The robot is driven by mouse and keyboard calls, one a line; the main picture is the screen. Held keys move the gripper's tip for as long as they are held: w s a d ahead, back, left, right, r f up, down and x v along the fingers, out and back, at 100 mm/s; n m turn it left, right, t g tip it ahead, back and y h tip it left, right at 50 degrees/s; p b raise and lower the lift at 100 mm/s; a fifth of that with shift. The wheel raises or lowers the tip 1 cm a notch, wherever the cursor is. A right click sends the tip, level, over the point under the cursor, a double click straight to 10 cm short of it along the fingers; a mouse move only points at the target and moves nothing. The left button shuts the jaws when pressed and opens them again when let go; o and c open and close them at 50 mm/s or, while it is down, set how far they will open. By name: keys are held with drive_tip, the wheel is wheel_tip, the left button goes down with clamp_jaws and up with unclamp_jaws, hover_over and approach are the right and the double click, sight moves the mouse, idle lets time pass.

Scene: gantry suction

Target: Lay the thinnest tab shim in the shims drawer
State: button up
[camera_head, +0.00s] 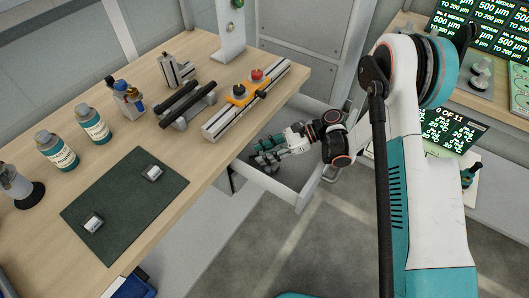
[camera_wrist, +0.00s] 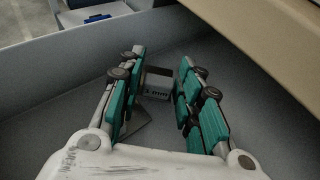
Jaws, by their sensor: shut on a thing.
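My gripper (camera_head: 268,158) is down inside an open grey drawer (camera_head: 300,190) under the bench top. In the wrist view my teal-padded fingers (camera_wrist: 158,92) are closed around a small grey tab shim (camera_wrist: 157,86), whose face carries a marking that looks like "1 mm". The fingers hide its sides, and I cannot tell whether it touches the drawer floor. A flat dark grey piece (camera_wrist: 137,130) shows beside the left finger; I cannot tell whether it belongs to the same shim. Two other small shims, a nearer one (camera_head: 93,222) and a farther one (camera_head: 153,173), lie on the dark green mat (camera_head: 125,208).
The drawer wall (camera_wrist: 50,75) and the bench edge (camera_wrist: 265,45) are close around my gripper. On the bench stand several bottles (camera_head: 92,124), a rail fixture (camera_head: 245,100) and black bars (camera_head: 187,103). The visible drawer floor (camera_wrist: 215,65) is mostly clear.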

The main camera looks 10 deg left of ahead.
drive_tip(key=shift+f, duration=0.25)
drive_tip(key=o, duration=1)
drive_tip(key=shift+s, duration=0.1)
drive_tip(key=shift+f, duration=0.1)
drive_tip(key=shift+r+p, duration=0.3)
drive_tip(key=shift+r, duration=0.1)
drive_tip(key=p+v, duration=0.1)
drive_tip(key=v, duration=0.3)
drive_tip(key=p+v, duration=0.1)
drive_tip(key=v, duration=0.3)
drive_tip(key=p+v, duration=0.2)
drive_tip(key=v, duration=0.2)
drive_tip(key=shift+r, duration=0.4)
